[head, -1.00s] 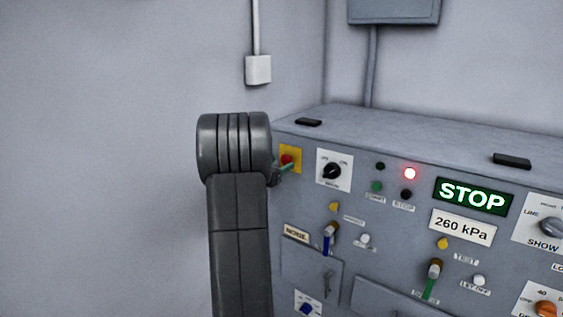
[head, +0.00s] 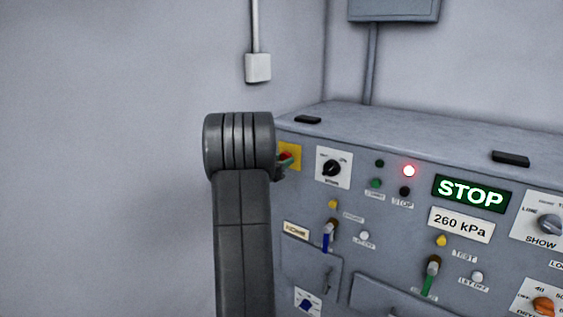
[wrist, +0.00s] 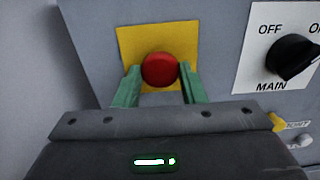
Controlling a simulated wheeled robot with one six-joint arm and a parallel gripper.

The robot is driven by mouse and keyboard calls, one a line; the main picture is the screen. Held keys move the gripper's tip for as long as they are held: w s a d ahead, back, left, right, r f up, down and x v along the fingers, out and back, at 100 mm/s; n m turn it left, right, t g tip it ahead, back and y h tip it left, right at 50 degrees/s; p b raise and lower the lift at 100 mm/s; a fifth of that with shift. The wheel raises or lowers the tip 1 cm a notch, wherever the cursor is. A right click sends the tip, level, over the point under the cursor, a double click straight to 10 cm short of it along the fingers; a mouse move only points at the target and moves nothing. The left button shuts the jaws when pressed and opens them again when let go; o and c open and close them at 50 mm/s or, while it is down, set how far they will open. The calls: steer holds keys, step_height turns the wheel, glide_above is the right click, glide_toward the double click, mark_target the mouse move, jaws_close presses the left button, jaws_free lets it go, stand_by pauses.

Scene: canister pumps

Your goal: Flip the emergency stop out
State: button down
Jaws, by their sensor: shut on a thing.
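The emergency stop is a red round button (wrist: 159,70) on a yellow plate (wrist: 128,45), on the panel's upper left. In the head view the red button (head: 286,156) is partly hidden by my arm, with its yellow plate (head: 296,150) beside it. My gripper (wrist: 160,82) has its two green fingers on either side of the red button, shut on it at its left and right lower sides. In the head view only a bit of a green finger shows at the button; my arm hides the rest.
Right of the button is the black OFF/ON MAIN knob (head: 332,168). Bare wall lies to the left.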

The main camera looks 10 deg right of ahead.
steer(key=shift+b+v, duration=0.65)
steer(key=shift+v, duration=0.15)
steer(key=c, duration=1.3)
jaws_free()
steer(key=shift+f, duration=0.1)
steer(key=o, duration=0.4)
steer(key=shift+s+a, duration=0.1)
steer(key=shift+a, duration=0.05)
steer(key=b+v, duration=0.1)
steer(key=v, duration=1.2)
steer(key=shift+s+a, duration=0.25)
steer(key=shift+a, duration=0.05)
steer(key=shift+d, duration=0.1)
